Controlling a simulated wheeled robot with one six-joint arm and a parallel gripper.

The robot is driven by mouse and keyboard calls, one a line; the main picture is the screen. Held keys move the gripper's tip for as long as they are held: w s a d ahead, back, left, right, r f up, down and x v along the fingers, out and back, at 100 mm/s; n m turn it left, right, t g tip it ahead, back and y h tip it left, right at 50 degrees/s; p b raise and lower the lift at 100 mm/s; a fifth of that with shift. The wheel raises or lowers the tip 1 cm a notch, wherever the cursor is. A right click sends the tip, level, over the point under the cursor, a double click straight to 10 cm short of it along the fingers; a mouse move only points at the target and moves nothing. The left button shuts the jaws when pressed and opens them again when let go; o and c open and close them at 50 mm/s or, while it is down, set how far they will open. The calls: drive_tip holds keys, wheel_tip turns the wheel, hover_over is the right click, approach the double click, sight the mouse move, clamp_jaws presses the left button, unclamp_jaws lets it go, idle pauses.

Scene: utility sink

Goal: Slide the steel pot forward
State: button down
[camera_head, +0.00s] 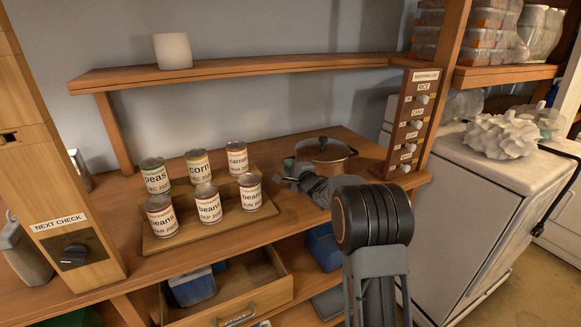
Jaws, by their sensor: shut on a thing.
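The steel pot (337,164) stands upright on the wooden counter, right of the canned goods, with a dark lid and a knob on top. My gripper (290,177) is at the pot's left side, low by the counter. It is shut on the pot, seemingly at its left side or handle, but my own arm hides the contact and the pot's lower front. A small green thing (289,162) shows just behind the gripper.
A wooden tray (160,243) with several labelled cans stands left of the pot. An open drawer (245,299) juts out below the counter. A shopping list board (411,120) with pegs rises at the right. A shelf (250,66) runs above.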

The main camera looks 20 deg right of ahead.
drive_tip(key=shift+f, duration=0.15)
drive_tip(key=c, duration=1)
unclamp_jaws()
drive_tip(key=shift+o, duration=0.2)
drive_tip(key=v, duration=1.3)
drive_tip(key=shift+s, duration=0.4)
